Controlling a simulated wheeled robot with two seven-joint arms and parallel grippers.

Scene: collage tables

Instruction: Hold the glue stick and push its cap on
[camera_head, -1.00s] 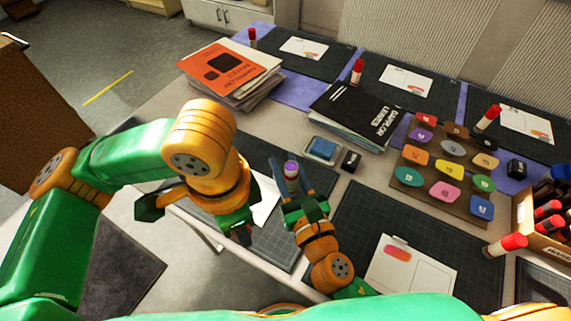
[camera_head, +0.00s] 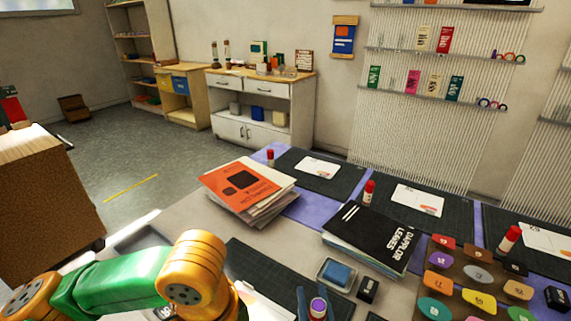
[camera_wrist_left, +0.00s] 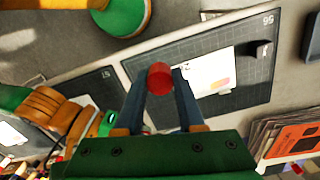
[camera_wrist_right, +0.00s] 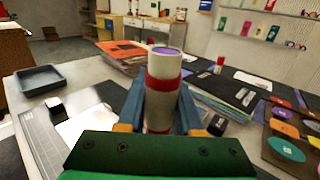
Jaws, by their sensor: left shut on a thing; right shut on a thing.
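The glue stick (camera_wrist_right: 160,95) is white with a red band and a bare purple top. It stands upright between the fingers of my right gripper (camera_wrist_right: 160,108), which is shut on it. In the head view its purple top (camera_head: 318,305) shows at the bottom edge with my right gripper's fingertips (camera_head: 315,312). The red cap (camera_wrist_left: 160,80) is held between the fingertips of my left gripper (camera_wrist_left: 161,88), seen round end on and apart from the stick. My left gripper is below the head view; only its arm shows there.
An orange-topped book stack (camera_head: 245,190) and a black-topped stack (camera_head: 372,238) stand beyond. A blue stamp pad (camera_head: 338,274) and a board of coloured discs (camera_head: 470,280) lie to the right. A grey tray (camera_wrist_right: 40,80) shows in the right wrist view. Other glue sticks stand on far mats.

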